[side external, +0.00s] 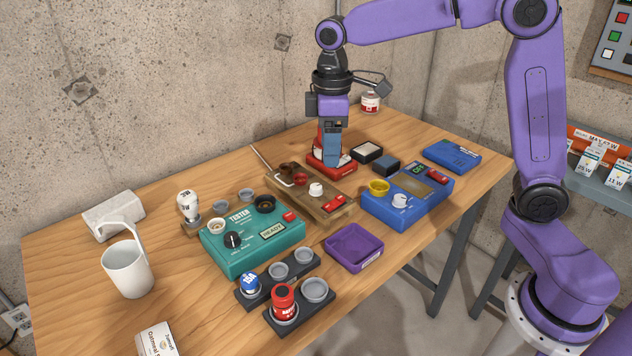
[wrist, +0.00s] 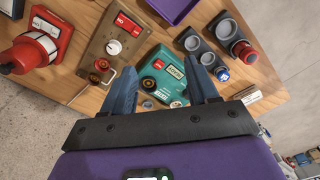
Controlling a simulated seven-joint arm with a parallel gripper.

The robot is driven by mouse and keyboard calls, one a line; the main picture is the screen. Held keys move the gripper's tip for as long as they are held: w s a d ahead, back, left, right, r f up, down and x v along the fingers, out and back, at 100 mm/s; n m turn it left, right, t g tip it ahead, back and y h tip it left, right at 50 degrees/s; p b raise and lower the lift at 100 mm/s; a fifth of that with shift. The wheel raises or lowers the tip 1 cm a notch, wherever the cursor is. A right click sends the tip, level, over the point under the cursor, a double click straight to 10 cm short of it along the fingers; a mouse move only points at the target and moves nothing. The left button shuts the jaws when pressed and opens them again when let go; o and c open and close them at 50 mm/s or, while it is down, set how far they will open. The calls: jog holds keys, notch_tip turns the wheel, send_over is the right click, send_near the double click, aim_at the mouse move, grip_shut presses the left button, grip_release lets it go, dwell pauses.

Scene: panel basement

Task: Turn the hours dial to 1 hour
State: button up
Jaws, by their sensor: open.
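No dial label reading hours is legible, so I cannot tell which is the hours dial. A blue box (side external: 418,208) at the right carries a white dial (side external: 400,201), a yellow round part (side external: 379,187) and a dark display. A wooden panel (side external: 333,215) has a white knob (side external: 316,189); both also show in the wrist view, the panel (wrist: 125,22) and its knob (wrist: 113,47).
The red device (side external: 345,165) is partly hidden by my gripper. A purple tray (side external: 354,248), dark holders with blue and red jars, a white mug (side external: 128,270) and a white bulb (side external: 187,204) stand around. Bare wood lies at the table's left.

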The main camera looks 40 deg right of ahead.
jog(key=m, duration=0.1)
send_over(316, 186)
notch_tip(316, 186, down, 17)
jog(key=shift+f, duration=0.2)
dwell(0.4)
jog(key=c, duration=1)
jog(key=shift+c, duration=0.2)
jog(key=shift+m, duration=0.4)
jog(key=m, duration=0.2)
jog(key=shift+m, duration=2)
